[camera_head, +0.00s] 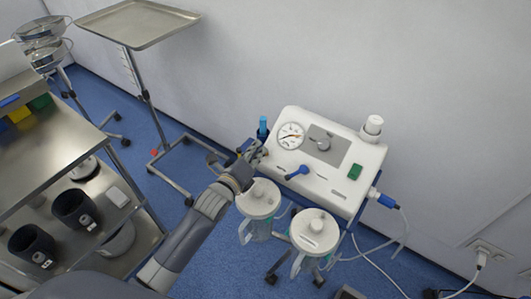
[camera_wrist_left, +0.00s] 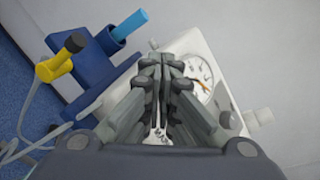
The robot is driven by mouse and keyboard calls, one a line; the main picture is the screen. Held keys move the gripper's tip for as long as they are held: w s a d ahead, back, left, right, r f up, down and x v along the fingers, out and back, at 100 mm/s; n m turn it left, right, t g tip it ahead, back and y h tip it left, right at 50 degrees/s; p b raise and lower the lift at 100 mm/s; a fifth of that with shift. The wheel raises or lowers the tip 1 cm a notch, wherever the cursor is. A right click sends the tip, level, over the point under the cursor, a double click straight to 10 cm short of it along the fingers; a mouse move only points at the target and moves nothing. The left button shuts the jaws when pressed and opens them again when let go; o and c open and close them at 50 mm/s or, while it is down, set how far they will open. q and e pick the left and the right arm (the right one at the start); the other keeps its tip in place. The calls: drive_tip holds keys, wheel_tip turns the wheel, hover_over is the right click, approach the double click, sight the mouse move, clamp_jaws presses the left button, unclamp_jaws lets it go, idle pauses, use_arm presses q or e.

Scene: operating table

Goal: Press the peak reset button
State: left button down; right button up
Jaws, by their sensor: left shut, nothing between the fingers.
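A white medical suction unit (camera_head: 325,182) stands near the wall. Its face has a round gauge (camera_head: 291,136), a grey panel with a knob (camera_head: 323,144), a blue lever (camera_head: 297,172) and a green switch (camera_head: 354,172). I cannot tell which part is the peak reset button. My left gripper (camera_head: 257,151) is at the unit's left edge, left of and below the gauge. In the left wrist view, my left gripper (camera_wrist_left: 162,66) is shut and empty, in front of the white unit (camera_wrist_left: 202,48), with the gauge (camera_wrist_left: 199,78) just right of the fingers. Contact cannot be told. My right gripper is out of view.
Two lidded jars (camera_head: 258,199) (camera_head: 314,232) hang below the unit. A blue holder (camera_wrist_left: 95,65) with a light blue cylinder (camera_wrist_left: 130,25) and a yellow fitting (camera_wrist_left: 53,66) is beside the fingers. A steel cart (camera_head: 40,160) and tray stand (camera_head: 135,22) are left. Cables (camera_head: 385,255) lie right.

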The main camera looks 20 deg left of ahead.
use_arm(q)
drive_tip(key=shift+w+f, duration=0.1)
drive_tip(key=shift+w+f, duration=0.15)
drive_tip(key=shift+f, duration=0.1)
drive_tip(key=shift+w+d+f+b, duration=0.1)
drive_tip(key=shift+f+b, duration=0.05)
drive_tip(key=shift+b, duration=0.15)
idle(0.4)
drive_tip(key=shift+w+f, duration=0.1)
drive_tip(key=shift+f, duration=0.1)
idle(0.4)
drive_tip(key=shift+s+r+p, duration=0.45)
drive_tip(key=shift+r+p, duration=0.25)
drive_tip(key=shift+p, duration=0.1)
